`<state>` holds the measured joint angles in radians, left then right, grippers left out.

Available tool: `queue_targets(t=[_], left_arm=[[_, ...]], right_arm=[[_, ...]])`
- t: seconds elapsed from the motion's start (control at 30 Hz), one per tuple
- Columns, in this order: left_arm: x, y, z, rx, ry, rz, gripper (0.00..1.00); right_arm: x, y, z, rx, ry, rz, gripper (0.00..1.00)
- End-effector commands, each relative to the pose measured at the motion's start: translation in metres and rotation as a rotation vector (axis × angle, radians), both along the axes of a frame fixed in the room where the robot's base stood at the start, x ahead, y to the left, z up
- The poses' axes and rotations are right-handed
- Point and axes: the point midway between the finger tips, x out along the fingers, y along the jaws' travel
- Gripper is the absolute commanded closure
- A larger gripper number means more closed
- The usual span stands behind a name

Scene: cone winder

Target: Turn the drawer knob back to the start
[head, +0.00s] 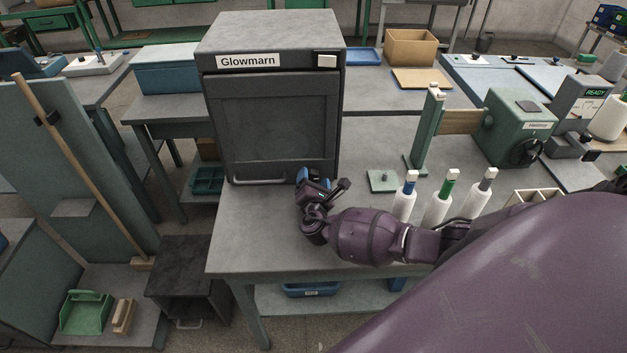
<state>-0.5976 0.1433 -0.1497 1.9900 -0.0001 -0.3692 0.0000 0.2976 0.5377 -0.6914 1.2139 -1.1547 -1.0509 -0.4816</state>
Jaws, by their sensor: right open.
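My right gripper (319,184) is open, low at the right front corner of the dark grey Glowmarn cabinet (270,115). It holds nothing that I can see. I cannot make out a drawer knob for certain; the gripper and wrist cover part of the cabinet's lower right front. The cabinet's front panel is shut, with a pale handle (258,180) along its bottom edge. A small white block (327,61) sits at its upper right. A dark round handwheel (526,153) is on the green winder (515,118) at the right. My left gripper is not in view.
Three white yarn cones (436,210) with coloured tops stand on the grey table (240,235), right of the gripper and behind my forearm. The table front left of my wrist is clear.

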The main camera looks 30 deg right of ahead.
Motion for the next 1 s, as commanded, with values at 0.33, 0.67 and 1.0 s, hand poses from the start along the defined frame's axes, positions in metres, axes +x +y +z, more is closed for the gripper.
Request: queue_targets(t=[0.33, 0.67, 1.0], left_arm=[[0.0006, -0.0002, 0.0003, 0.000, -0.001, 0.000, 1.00], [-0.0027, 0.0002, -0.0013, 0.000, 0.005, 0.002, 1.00], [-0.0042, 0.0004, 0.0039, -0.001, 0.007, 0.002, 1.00]], right_arm=[[0.0009, -0.0007, -0.0001, 0.000, 0.000, 0.000, 0.41], [0.0006, -0.0007, -0.0002, -0.001, 0.001, 0.000, 0.81], [0.0008, -0.0005, 0.0012, -0.072, 0.044, -0.001, 0.81]])
